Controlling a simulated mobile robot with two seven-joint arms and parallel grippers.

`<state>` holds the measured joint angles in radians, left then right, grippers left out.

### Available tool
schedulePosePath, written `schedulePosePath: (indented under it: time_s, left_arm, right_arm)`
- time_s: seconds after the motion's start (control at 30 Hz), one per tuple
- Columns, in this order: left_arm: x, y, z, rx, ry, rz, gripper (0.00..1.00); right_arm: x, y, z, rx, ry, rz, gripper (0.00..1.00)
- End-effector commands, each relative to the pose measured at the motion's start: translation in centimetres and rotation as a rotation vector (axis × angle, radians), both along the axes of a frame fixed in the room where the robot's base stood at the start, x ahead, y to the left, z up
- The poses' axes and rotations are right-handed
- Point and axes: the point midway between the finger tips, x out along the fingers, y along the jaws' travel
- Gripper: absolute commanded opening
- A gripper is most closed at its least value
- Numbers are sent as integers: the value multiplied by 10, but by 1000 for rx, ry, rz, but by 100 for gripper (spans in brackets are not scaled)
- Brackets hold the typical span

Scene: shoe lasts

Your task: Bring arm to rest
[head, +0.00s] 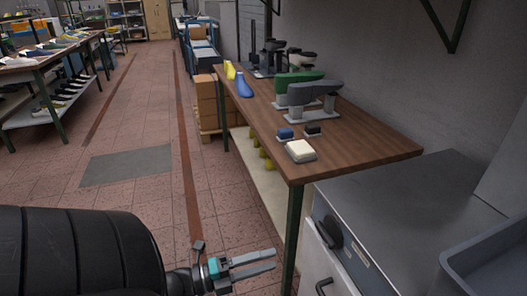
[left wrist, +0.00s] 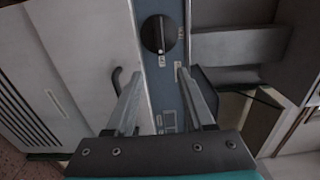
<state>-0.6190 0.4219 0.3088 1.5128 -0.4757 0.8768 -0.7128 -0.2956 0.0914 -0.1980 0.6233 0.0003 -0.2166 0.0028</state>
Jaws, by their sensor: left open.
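My left gripper (head: 274,260) is at the bottom middle of the head view, in front of the white cabinet and left of its face. Its two fingers point right, apart, with nothing between them. In the left wrist view my left gripper (left wrist: 158,80) also shows open and empty, with the cabinet's blue-grey panel and black knob (left wrist: 158,35) beyond the fingertips. My left arm fills the lower left of the head view. My right gripper is in neither view.
A metal-topped cabinet (head: 395,210) with a black knob (head: 329,232) and a grey bin (head: 490,250) stand at right. A wooden workbench (head: 375,150) behind holds shoe lasts, grey and green devices and small blocks. Tiled floor (head: 130,205) is clear at left.

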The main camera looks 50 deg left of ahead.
Motion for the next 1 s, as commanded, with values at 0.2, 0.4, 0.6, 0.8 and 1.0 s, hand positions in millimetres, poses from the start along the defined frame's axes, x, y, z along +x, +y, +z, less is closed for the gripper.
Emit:
schedulePosePath:
  time_s: [0.2, 0.4, 0.6, 0.8, 1.0]
  left_arm:
    - [0, 0, 0, 0, 0, 0, 54]
    - [1, 1, -6, -17, 19, 16, 54]
    - [-5, 12, -93, -257, 281, 249, 54]
    - [-57, -9, -233, -603, 721, 612, 54]
    - [-146, -66, -333, -819, 1129, 957, 54]
  right_arm:
    - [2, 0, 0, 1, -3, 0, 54]
    - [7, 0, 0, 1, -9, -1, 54]
    - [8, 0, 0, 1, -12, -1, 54]
    - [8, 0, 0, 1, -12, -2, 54]
    - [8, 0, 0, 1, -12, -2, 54]
